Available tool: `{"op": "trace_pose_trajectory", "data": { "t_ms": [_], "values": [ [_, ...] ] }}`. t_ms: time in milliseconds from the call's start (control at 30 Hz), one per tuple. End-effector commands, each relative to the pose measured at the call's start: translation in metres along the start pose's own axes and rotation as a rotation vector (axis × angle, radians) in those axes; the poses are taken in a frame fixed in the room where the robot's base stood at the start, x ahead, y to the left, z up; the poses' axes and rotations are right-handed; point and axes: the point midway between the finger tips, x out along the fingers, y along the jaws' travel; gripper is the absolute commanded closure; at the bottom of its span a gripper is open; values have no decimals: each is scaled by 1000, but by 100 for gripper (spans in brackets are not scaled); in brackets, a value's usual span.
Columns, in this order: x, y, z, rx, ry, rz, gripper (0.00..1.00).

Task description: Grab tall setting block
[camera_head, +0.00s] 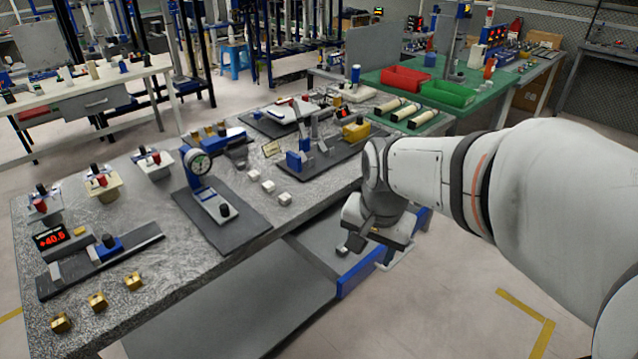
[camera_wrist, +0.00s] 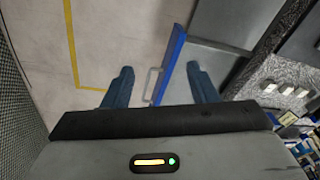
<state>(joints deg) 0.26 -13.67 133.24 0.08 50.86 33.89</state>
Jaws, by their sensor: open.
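My gripper (camera_head: 362,254) is open and empty, off the front edge of the stone-topped bench, over an open drawer. In the wrist view its two fingers (camera_wrist: 160,70) are wide apart, with the floor and a blue drawer front (camera_wrist: 168,65) below. Several small blocks could be setting blocks: three pale ones (camera_head: 268,186) in a row near the bench's front edge, also in the wrist view (camera_wrist: 286,88), and three brass ones (camera_head: 97,301) at the bench's near left. I cannot tell which is the tall setting block. My gripper touches none of them.
A dial gauge (camera_head: 198,163) stands on a dark plate left of the pale blocks. A blue-and-grey fixture (camera_head: 299,158) stands behind them. The open drawer (camera_head: 318,247) juts out below the bench. Open floor (camera_head: 450,300) lies in front.

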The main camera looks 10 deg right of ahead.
Motion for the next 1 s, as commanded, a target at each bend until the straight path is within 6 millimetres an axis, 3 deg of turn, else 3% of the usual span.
{"op": "trace_pose_trajectory", "data": {
  "t_ms": [300,600,800,1000],
  "values": [
    [67,-56,-81,867,-44,74,47],
    [148,-95,-134,1595,-28,161,47],
    [178,-105,-149,1843,-9,190,47],
    [198,-104,-149,1896,-4,198,47]
  ]
}}
